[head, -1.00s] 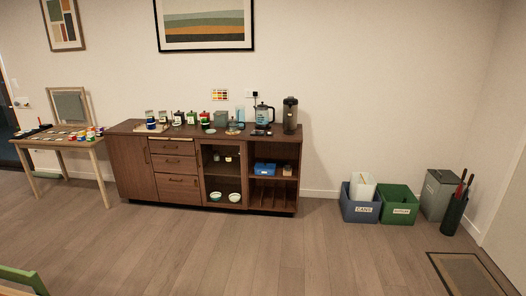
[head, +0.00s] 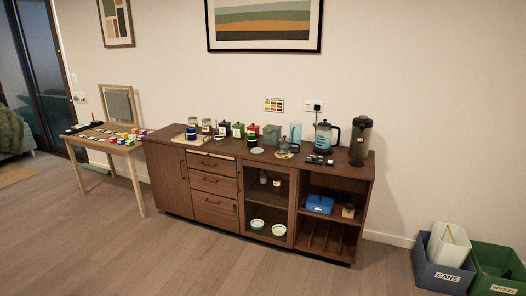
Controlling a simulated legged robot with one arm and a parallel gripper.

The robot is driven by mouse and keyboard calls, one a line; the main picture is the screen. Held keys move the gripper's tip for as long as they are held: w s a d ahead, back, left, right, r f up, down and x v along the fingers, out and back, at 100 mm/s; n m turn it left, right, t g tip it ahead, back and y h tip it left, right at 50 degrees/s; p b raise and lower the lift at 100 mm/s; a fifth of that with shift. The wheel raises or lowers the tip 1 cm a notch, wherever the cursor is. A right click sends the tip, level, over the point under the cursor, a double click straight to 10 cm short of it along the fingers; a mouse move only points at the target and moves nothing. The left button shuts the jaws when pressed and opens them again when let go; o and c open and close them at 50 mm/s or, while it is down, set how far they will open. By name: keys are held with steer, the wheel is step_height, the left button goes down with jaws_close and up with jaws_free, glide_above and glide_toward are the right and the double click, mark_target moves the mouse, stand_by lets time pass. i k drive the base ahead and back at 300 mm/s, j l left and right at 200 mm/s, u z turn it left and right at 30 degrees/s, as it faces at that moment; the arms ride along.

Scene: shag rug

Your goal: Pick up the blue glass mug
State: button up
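A wooden sideboard (head: 160,140) stands against the back wall, its top crowded with small items. A tall light blue glass-like vessel (head: 295,132) stands on the right half of the top, left of the kettle. A lower bluish-grey glass vessel (head: 283,145) sits in front of it on a round base. Both are small in the head view, and I cannot tell for sure which is the blue glass mug. My gripper is not in view.
A glass kettle (head: 325,138) and a dark tall flask (head: 360,140) stand at the top's right end. Several jars and tins fill its left half. A small table (head: 137,180) is at left. A blue CANS bin (head: 440,278) is at right. The floor in front is clear.

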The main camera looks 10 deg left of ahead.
mark_target(192, 132)
steer(key=i+j+u, duration=0.2)
steer(key=i+u, duration=0.3)
steer(key=i, duration=0.6)
steer(key=i+l+u, duration=0.25)
steer(key=i+u, duration=0.2)
steer(key=i, duration=0.6)
steer(key=i+j+z, duration=0.45)
steer(key=i, duration=0.4)
steer(key=i+j+z, duration=0.45)
steer(key=i+j, duration=0.3)
steer(key=i+j+z, duration=0.45)
steer(key=i+j, duration=0.15)
steer(key=j, duration=0.45)
